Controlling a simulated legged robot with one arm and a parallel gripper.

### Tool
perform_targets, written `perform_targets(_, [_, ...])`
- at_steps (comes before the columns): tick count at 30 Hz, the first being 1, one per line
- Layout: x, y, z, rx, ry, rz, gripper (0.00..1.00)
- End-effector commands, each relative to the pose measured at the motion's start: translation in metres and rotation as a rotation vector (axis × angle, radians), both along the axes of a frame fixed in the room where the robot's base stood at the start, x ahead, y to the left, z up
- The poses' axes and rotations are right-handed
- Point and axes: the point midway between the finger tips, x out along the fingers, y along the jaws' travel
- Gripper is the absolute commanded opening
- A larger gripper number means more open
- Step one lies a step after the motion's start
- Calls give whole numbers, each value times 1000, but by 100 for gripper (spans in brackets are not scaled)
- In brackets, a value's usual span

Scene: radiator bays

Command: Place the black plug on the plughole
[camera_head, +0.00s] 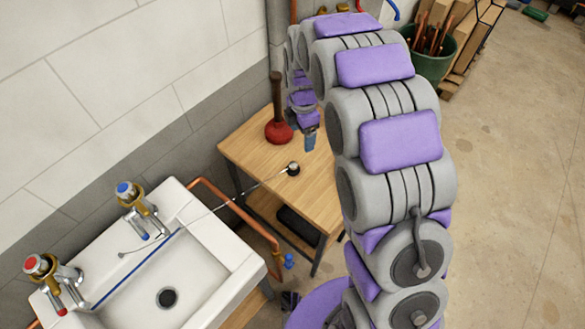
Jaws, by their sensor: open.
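The black plug (293,169) lies on the wooden table (250,150), with a thin chain (235,199) running from it to the sink. The white sink (218,262) is at the lower left, and its dark round plughole (167,298) shows uncovered in the basin floor. My gripper (310,140) hangs above the table, beyond the plug and apart from it. It is open and appears empty; my arm hides part of the scene around it.
A red plunger (278,131) with a wooden handle stands on the table beside my gripper. Two taps, blue-topped (128,192) and red-topped (40,266), rise at the sink's back edge. Copper pipe (240,212) runs between sink and table.

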Motion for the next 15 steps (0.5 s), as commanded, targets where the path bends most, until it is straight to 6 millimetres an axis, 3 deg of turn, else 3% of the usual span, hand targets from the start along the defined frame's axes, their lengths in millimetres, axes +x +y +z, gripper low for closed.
perform_targets(1, [7, 7, -13, 2, 3, 63, 81])
perform_targets(6, [24, 24, -34, 9, -9, 219, 81])
perform_targets(15, [29, 28, -57, 11, -11, 273, 81])
